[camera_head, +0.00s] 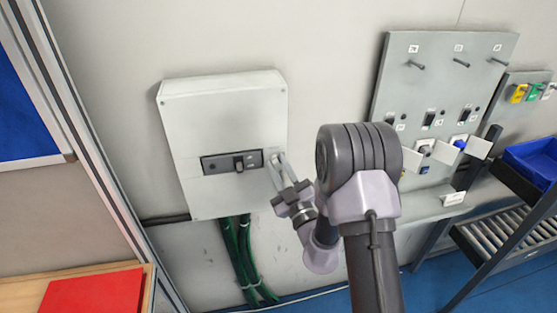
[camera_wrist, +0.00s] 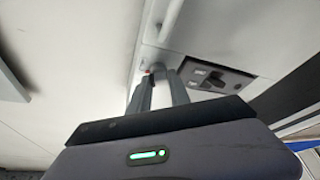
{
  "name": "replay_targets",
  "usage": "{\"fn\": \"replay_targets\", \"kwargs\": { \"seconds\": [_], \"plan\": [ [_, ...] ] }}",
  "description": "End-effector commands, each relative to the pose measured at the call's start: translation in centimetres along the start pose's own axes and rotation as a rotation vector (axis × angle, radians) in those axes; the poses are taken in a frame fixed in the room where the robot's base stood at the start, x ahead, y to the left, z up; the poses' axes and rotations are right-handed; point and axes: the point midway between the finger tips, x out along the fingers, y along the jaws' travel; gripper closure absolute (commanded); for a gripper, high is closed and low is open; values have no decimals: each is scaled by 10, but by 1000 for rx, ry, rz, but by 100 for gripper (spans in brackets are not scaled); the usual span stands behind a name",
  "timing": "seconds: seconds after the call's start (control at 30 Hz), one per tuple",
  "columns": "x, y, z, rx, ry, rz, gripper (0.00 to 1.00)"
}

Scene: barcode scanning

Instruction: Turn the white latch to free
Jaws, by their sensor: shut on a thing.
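A pale grey-white box (camera_head: 225,120) is mounted on the wall, with a dark panel and black switch (camera_head: 238,162) low on its front. My gripper (camera_head: 277,160) reaches the box's lower right edge, just right of the dark panel. In the wrist view my gripper (camera_wrist: 162,74) has its two fingers close together at the box edge, shut on a small pale part, the white latch (camera_wrist: 159,67). The fingers hide most of the latch, so its angle cannot be told. A small red spot shows beside the left fingertip.
Green cables (camera_head: 240,255) hang below the box. A grey board (camera_head: 440,90) with pegs and switches is on the wall to the right, above a roller rack (camera_head: 505,235) with a blue bin (camera_head: 535,160). A red sheet (camera_head: 92,292) lies at lower left.

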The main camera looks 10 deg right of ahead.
Motion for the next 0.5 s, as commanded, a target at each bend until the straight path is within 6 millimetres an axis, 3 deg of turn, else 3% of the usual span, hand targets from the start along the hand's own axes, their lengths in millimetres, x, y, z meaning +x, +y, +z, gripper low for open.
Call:
{"fn": "replay_targets", "kwargs": {
  "seconds": [0.5],
  "plan": [
    [2, 5, -5, -450, -1, -186, 100]
  ]
}}
